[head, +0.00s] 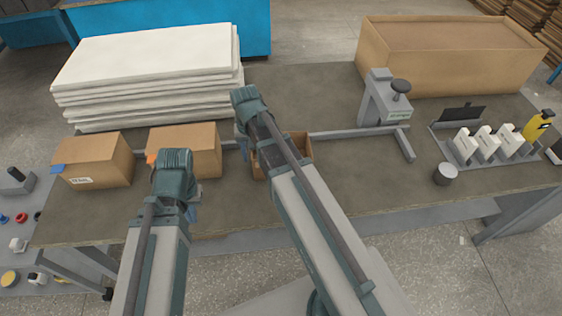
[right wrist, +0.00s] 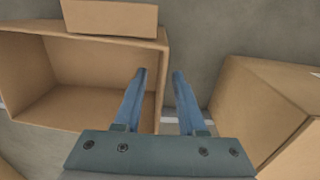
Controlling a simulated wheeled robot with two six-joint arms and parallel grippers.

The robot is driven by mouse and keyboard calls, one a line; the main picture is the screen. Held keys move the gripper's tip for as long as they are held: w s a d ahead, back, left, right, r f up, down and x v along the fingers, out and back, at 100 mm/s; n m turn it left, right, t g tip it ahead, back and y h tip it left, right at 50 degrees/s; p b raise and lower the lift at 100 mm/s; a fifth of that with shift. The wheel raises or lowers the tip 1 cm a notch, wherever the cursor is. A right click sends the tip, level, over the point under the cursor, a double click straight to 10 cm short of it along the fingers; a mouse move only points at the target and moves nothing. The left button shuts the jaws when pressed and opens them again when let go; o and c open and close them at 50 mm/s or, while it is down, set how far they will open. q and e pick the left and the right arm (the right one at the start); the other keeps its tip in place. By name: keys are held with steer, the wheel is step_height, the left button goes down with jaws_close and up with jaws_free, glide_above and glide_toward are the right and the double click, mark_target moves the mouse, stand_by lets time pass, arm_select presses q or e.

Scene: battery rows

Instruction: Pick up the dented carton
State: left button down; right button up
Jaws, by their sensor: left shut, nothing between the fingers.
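Three cartons stand on the workbench: a left carton (head: 95,160) with a white label and blue tape, a middle carton (head: 190,147), and an open-topped carton (head: 298,146) partly behind my right arm. I cannot tell which is dented. My left gripper (head: 193,212) is shut and empty in front of the middle carton. My right gripper (head: 241,143) is between the middle and open cartons. There the open carton (right wrist: 88,85) is left and a closed carton (right wrist: 268,112) is right.
A stack of white sheets (head: 150,75) lies behind the cartons. A grey device (head: 380,100) with a black knob and a large brown box (head: 440,58) stand on the right. A rack of white units (head: 480,145) is at far right. The bench's front middle is clear.

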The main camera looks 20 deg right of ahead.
steer(key=shift+f+b, duration=0.45)
steer(key=shift+f, duration=0.45)
steer(key=shift+r, duration=0.1)
jaws_close()
stand_by(0.6)
